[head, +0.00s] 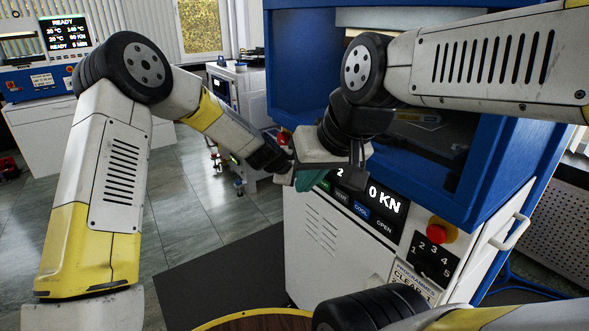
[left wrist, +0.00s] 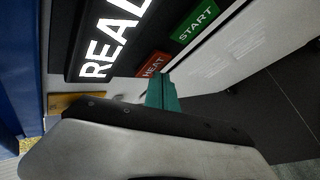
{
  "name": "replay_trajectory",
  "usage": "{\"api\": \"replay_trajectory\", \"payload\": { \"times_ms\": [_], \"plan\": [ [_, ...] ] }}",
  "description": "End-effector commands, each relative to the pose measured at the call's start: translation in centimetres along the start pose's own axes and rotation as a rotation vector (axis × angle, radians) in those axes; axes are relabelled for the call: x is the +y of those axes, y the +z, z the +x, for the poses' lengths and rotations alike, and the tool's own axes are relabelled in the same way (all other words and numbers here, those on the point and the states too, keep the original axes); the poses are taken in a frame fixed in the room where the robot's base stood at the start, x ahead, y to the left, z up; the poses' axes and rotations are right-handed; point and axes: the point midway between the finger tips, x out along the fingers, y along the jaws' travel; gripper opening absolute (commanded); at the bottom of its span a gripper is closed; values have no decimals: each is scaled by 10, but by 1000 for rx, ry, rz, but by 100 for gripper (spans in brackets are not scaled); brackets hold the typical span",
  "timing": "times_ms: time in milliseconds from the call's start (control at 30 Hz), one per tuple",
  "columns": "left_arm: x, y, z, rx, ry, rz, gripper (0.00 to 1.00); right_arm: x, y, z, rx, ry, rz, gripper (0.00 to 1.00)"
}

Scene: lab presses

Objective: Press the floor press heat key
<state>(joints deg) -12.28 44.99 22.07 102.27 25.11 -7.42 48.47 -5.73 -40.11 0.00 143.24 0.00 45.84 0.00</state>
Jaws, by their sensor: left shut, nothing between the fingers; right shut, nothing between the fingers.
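The floor press's control panel (head: 372,205) faces me under its blue frame. In the left wrist view, the red HEAT key (left wrist: 152,64) sits beside the green START key (left wrist: 197,22). My left gripper (left wrist: 160,88), with teal fingertips, is shut and empty right by the HEAT key, overlapping its lower edge; contact cannot be told. In the head view its teal fingers (head: 310,181) lie at the panel's left end, and the HEAT key is hidden there. My right gripper (head: 357,177) is shut and empty, and overlaps the left hand and the display in this view.
The display shows 0 KN (head: 384,198). The COOL key (head: 361,211) and OPEN key (head: 384,227) are to the right, with a red emergency button (head: 437,231) and number pad (head: 433,254) beyond. Another press (head: 45,78) stands back left. Tiled floor (head: 190,205) is clear.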

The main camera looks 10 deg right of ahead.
Motion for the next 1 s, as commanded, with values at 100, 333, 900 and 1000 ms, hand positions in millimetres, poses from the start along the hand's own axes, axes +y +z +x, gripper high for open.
{"api": "replay_trajectory", "payload": {
  "times_ms": [100,333,900,1000],
  "plan": [
    [0,0,0,0,0,0,0,0,0,0,0,0,0,0],
    [1,1,1,0,0,0,0,0,0,0,0,0,0,0],
    [4,4,5,0,0,-1,0,0,0,0,0,0,0,0],
    [4,4,6,0,0,-1,0,0,0,0,0,0,0,0]
  ]
}}
